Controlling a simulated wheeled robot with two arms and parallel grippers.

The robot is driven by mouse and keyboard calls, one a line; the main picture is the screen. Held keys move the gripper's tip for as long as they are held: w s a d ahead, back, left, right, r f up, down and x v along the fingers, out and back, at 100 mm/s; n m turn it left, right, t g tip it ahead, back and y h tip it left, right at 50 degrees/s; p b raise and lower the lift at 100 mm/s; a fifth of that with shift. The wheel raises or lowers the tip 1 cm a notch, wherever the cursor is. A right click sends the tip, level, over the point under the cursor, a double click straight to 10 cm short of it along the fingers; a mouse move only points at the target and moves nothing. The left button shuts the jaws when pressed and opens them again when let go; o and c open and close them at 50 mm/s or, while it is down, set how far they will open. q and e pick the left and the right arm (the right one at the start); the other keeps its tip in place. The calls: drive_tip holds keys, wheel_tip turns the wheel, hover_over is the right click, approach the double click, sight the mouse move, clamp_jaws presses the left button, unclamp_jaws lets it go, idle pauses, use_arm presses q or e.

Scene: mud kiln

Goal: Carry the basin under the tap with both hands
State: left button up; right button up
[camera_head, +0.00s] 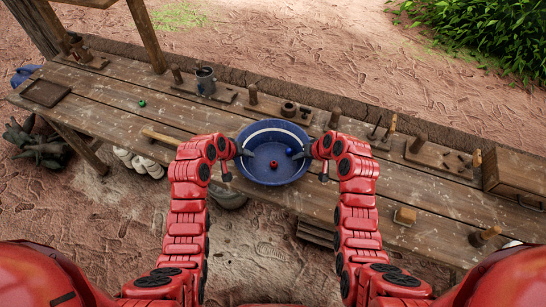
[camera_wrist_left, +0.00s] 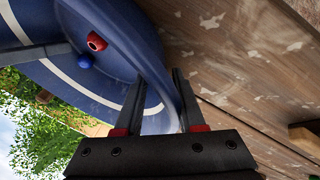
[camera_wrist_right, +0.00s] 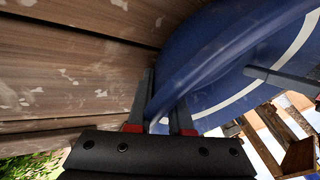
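The basin (camera_head: 272,178) is blue with a white stripe inside and stands over the wooden bench near its front edge. I cannot tell whether it is lifted. A red item (camera_head: 274,164) and a small blue ball (camera_head: 289,152) lie inside. My left gripper (camera_head: 241,152) straddles the basin's left rim, one finger inside and one outside. Its fingers (camera_wrist_left: 161,85) stand somewhat apart, and I cannot tell whether they press the wall. My right gripper (camera_head: 306,154) has its fingers (camera_wrist_right: 164,90) closer together, with the right rim between them, seemingly shut on it. No tap is identifiable.
The bench (camera_head: 120,115) runs across the view. A metal mug (camera_head: 206,80) and several wooden fittings line its back. A small green ring (camera_head: 141,103) lies left, a wooden block (camera_head: 405,215) front right, and a wooden box (camera_head: 515,178) at the far right.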

use_arm(q)
drive_tip(key=c, duration=0.4)
use_arm(e)
clamp_jaws()
use_arm(q)
clamp_jaws()
idle(0.6)
